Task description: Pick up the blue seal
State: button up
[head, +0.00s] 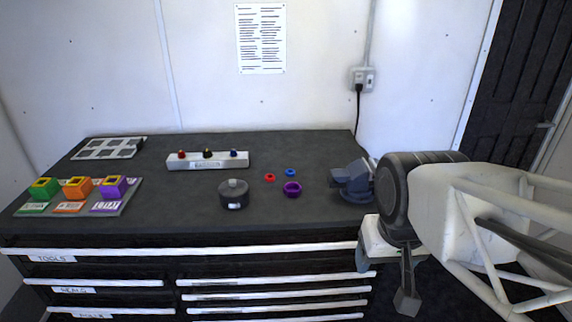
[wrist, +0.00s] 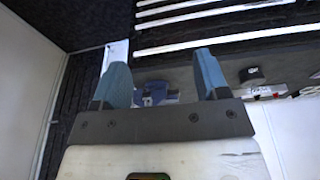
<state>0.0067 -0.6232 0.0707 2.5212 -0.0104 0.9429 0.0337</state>
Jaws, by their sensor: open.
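The blue seal (head: 290,172) is a small ring lying flat on the dark bench top, right of centre in the head view. A red seal (head: 269,177) lies just left of it, and a larger purple ring (head: 292,188) lies just in front of it. My gripper (head: 385,284) is open and empty, off the bench's front right corner and below its top, well right of the seal. In the wrist view its two blue fingers (wrist: 163,68) are spread apart. I cannot make out the blue seal in the wrist view.
A blue-grey vise (head: 352,182) stands between the seal and my arm; it also shows in the wrist view (wrist: 155,93). A dark round pot (head: 233,195) stands left of the rings. A white holder (head: 207,161) is behind; a tray of coloured blocks (head: 130,205) is left.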

jog(key=w+a+r+m, duration=0.1)
jog(key=w+r+m, duration=0.3)
jog(key=w, duration=1)
jog(key=m+g, duration=0.3)
jog(key=m, duration=0.8)
send_over(291, 171)
jog(key=f, duration=1.4)
jog(key=shift+s+d, duration=0.15)
jog(key=shift+d, duration=0.05)
jog(key=shift+w+a+f, duration=0.1)
jog(key=shift+w+f, duration=0.2)
jog(key=shift+f, duration=0.05)
jog(key=shift+f, duration=1.3)
